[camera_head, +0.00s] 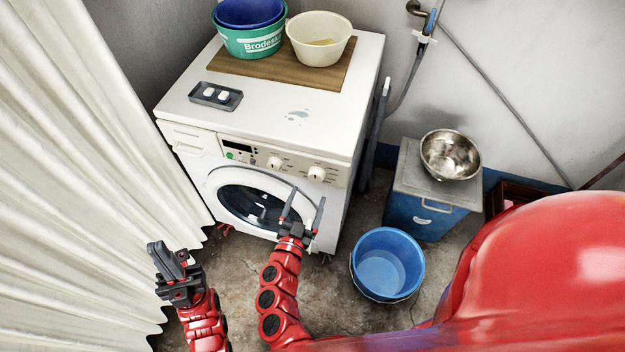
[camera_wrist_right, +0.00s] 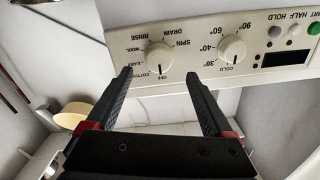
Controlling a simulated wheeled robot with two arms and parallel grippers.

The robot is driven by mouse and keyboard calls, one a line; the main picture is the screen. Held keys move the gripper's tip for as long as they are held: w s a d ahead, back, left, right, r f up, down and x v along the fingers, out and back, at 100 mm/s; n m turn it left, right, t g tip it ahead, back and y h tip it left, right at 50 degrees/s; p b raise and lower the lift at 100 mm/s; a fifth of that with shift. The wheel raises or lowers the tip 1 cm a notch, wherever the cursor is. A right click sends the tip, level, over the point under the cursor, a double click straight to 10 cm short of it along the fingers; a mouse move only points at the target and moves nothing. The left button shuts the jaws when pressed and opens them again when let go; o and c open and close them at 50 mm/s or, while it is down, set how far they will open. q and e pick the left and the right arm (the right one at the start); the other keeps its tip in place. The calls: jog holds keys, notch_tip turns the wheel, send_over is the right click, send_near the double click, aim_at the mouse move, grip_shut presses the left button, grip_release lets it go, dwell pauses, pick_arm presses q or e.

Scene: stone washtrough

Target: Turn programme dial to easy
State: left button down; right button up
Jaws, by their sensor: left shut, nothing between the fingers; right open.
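The white washing machine (camera_head: 262,118) has a front panel with two round white dials. The programme dial (camera_head: 317,173) is the right one; in the right wrist view, where the panel appears upside down, the programme dial (camera_wrist_right: 158,57) is ringed by labels including OFF, COTTON, EASY, WOOL and RINSE. Its mark seems to point at OFF. My right gripper (camera_head: 306,195) is open and empty in front of the machine, below the dial. In the wrist view its fingertips (camera_wrist_right: 160,73) lie either side of the dial; contact is not visible. My left gripper (camera_head: 168,252) is shut and empty at lower left.
The temperature dial (camera_wrist_right: 232,48) is beside the programme dial. The round door (camera_head: 255,200) is below the panel. A blue bucket (camera_head: 388,262) stands on the floor at right, near a blue cabinet (camera_head: 420,212) with a metal bowl (camera_head: 450,155). A pale curtain (camera_head: 70,180) hangs at left.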

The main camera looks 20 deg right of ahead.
aim_at(315, 179)
jog(key=x, duration=0.5)
jog(key=shift+w+d+p, duration=0.25)
jog(key=shift+p, duration=0.05)
grip_shut()
jog(key=shift+f, duration=0.1)
